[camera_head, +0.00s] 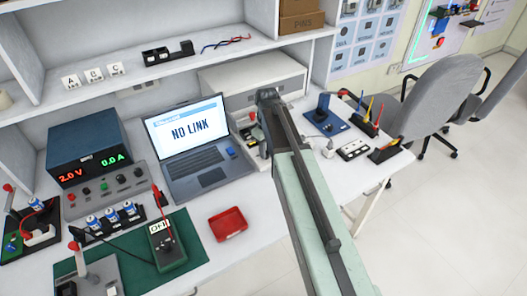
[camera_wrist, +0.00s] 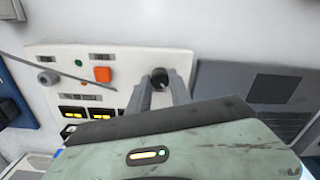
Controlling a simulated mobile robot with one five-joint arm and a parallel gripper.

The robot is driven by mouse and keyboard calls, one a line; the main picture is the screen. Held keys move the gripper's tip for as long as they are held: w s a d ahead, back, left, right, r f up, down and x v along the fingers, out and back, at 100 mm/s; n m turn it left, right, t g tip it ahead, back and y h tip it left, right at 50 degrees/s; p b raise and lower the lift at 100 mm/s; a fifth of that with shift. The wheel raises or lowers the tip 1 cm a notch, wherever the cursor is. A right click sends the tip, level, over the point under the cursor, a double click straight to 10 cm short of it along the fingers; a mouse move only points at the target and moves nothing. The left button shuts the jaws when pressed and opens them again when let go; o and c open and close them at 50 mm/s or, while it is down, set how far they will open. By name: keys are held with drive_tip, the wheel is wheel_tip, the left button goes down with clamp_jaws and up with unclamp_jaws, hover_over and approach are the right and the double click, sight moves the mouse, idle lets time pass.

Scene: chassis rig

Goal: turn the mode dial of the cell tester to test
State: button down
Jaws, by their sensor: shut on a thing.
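The cell tester appears to be the white panel beside the laptop; part of it shows in the head view (camera_head: 251,141), mostly behind my arm. In the wrist view the panel (camera_wrist: 55,58) carries an orange square button (camera_wrist: 102,74), a grey knob at its left and several small yellow-lit windows. My gripper (camera_wrist: 163,88) is shut on a dark round dial (camera_wrist: 160,77), with one finger on each side. The dial's pointer and mode marks cannot be read. In the head view my gripper (camera_head: 267,97) hides the dial.
An open laptop (camera_head: 191,141) showing "NO LINK" stands just left of the tester. A white box (camera_head: 252,75) stands behind. A red tray (camera_head: 228,224), a green mat with a meter (camera_head: 165,245) and a power supply (camera_head: 90,148) lie left. A blue stand (camera_head: 324,120) is right.

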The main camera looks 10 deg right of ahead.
sight(267, 153)
drive_tip(key=m, duration=0.4)
drive_tip(key=shift+s, duration=0.2)
drive_tip(key=m, duration=0.4)
drive_tip(key=shift+m, duration=0.4)
drive_tip(key=c, duration=1.2)
unclamp_jaws()
drive_tip(key=shift+o, duration=0.2)
wheel_tip(267, 153, up, 8)
drive_tip(key=p, duration=0.8)
drive_tip(key=shift+f, duration=0.1)
